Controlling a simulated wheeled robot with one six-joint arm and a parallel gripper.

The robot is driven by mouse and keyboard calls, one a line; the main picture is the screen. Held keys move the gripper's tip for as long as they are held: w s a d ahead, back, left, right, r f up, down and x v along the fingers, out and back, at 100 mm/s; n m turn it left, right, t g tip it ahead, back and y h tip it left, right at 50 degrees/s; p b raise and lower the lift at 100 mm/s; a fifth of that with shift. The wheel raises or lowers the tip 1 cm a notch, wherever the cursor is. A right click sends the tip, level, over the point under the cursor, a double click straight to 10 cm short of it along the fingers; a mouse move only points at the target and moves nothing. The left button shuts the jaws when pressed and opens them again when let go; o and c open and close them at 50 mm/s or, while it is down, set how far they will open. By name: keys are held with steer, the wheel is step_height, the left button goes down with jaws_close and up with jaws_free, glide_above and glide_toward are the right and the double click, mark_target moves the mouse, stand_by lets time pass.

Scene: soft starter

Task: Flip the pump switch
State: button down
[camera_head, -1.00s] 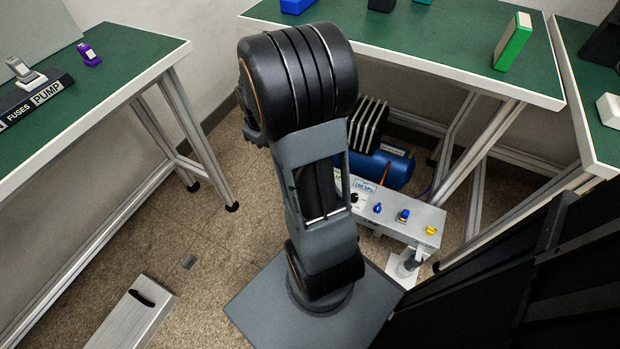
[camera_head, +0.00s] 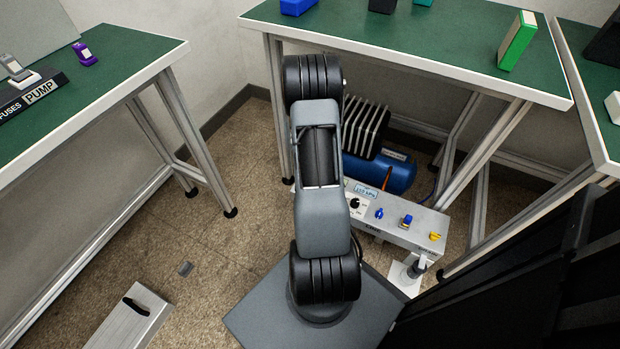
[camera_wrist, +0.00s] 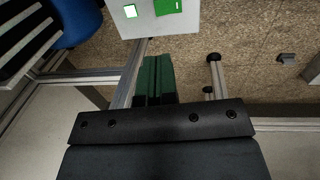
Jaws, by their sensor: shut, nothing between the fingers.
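A small grey switch with a lever on a white base (camera_head: 25,79) stands on the left green table. A dark plate with a white PUMP label (camera_head: 41,92) lies along the front of it, with a FUSES label beside it. My gripper (camera_wrist: 153,58) shows in the wrist view as two dark green fingers pressed together, with nothing between them. It is well away from the switch, which is not in the wrist view. In the head view my gripper is hidden behind my arm, which reaches toward the back table.
A grey control box with coloured knobs (camera_head: 393,224) is right of my arm. A purple item (camera_head: 85,54) sits near the switch. Floor between my arm and the left table is mostly clear.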

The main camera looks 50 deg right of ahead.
steer(key=f+b, duration=0.2)
steer(key=f, duration=0.2)
steer(key=d+f+b, duration=0.1)
steer(key=f+b, duration=0.1)
steer(key=f, duration=0.3)
steer(key=f+b, duration=0.2)
steer(key=f, duration=0.3)
steer(key=shift+w+d, duration=0.25)
steer(key=shift+d, duration=0.05)
steer(key=shift+s+d+r, duration=0.1)
